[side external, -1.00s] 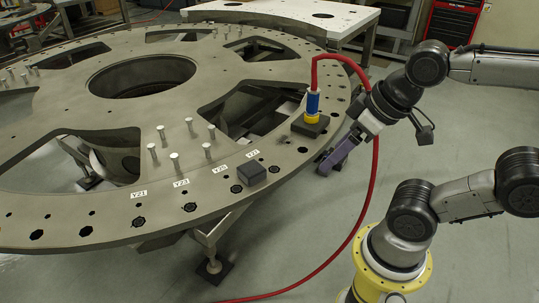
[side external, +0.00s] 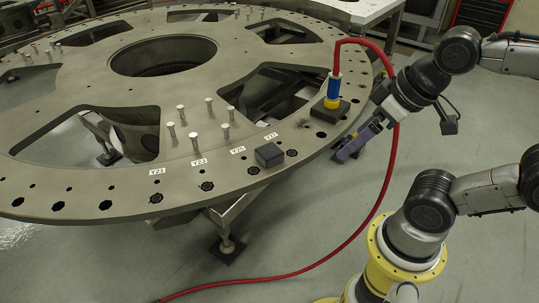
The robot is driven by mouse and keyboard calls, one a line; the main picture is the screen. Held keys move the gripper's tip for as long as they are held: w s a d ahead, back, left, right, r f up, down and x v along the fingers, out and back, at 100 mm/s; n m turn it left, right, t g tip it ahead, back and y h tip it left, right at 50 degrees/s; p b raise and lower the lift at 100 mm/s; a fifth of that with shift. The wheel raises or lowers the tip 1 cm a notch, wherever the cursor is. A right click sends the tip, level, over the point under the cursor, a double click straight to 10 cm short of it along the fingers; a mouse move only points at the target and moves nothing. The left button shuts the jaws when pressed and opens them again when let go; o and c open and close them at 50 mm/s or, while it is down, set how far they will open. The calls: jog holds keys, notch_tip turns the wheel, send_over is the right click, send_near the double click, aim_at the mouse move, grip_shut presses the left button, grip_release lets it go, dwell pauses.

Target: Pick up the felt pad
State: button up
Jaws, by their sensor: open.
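A small dark grey block (side external: 269,155), which looks like the felt pad, lies on the rim of the large round turret plate (side external: 85,192), near the label Y27. A second dark square piece (side external: 330,111) sits farther back on the rim, under a blue and yellow nozzle (side external: 333,93). I cannot tell for certain which of the two is felt. My gripper (side external: 350,147), with purple fingers, is open and empty just off the plate's right edge. It is to the right of the small block and below the nozzle's base, touching neither.
Several upright pins (side external: 195,140) stand left of the block. The plate has large cut-outs (side external: 265,92) and rim holes.

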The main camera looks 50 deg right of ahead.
jog(key=w+r+n, duration=0.5)
jog(key=w+n, duration=0.1)
jog(key=n, duration=0.2)
jog(key=n+g, duration=0.6)
send_over(270, 150)
notch_tip(270, 150, down, 19)
jog(key=shift+a+f, duration=0.1)
jog(key=shift+a, duration=0.05)
jog(key=shift+f, duration=2.8)
